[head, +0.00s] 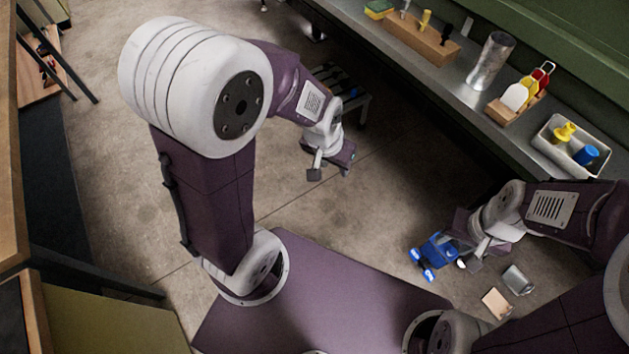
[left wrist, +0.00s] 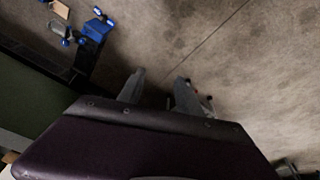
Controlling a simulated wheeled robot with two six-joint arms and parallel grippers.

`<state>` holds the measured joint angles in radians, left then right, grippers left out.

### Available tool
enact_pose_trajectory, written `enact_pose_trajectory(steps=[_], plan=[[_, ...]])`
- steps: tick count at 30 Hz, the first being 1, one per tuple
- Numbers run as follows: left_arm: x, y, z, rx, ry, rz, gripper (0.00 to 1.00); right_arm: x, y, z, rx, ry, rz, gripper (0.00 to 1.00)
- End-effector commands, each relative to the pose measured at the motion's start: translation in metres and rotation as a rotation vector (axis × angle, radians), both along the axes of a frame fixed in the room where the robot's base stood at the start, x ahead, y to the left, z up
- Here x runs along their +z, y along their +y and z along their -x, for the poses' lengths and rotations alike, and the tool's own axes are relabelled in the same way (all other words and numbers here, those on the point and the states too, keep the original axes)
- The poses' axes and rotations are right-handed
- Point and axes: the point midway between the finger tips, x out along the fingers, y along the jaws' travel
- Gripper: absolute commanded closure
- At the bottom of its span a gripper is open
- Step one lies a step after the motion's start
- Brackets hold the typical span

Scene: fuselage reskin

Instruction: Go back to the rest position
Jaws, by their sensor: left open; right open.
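My left gripper (head: 330,169) hangs over the open concrete floor in the upper middle of the head view. In the left wrist view its two grey fingers (left wrist: 158,92) stand apart with nothing between them. My right gripper (head: 469,263) is low at the right of the head view, open, beside a blue object (head: 433,254). Its fingers are small and partly hidden by its own hand, and I see nothing held in them.
A dark stool (head: 352,90) stands behind my left arm. A silver piece (head: 517,280) and beige piece (head: 496,303) lie lower right.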

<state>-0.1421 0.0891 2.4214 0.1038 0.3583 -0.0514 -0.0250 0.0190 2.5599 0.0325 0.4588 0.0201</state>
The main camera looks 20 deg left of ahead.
Motion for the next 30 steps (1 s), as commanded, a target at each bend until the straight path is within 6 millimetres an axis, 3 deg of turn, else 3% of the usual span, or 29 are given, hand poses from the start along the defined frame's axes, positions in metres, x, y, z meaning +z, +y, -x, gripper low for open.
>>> enact_pose_trajectory(steps=[1,3,6,14,17,21,23,30], plan=[[-0.006,0.019,0.025,0.052,0.061,-0.013,0.58,0.0,0.0,0.0,0.0,0.0,0.0,0.58],[-0.012,0.034,0.052,0.098,0.126,-0.027,0.58,0.0,0.0,0.0,0.0,0.0,0.0,0.58],[-0.016,0.043,0.069,0.126,0.168,-0.036,0.58,0.0,0.0,0.0,0.0,0.0,0.0,0.58],[-0.014,0.043,0.07,0.126,0.171,-0.036,0.58,0.002,0.0,0.0,0.0,0.0,0.0,0.58],[0.005,0.042,0.07,0.125,0.17,-0.036,0.58,0.021,0.0,0.0,0.0,0.001,0.0,0.58],[0.053,0.042,0.07,0.125,0.17,-0.035,0.58,0.069,0.0,0.0,0.0,0.0,0.0,0.58],[0.065,0.042,0.069,0.125,0.169,-0.035,0.58,0.081,0.0,0.0,0.0,-0.001,0.0,0.58],[0.057,0.042,0.07,0.124,0.17,-0.035,0.58,0.073,0.0,0.0,0.0,0.0,0.0,0.58]])
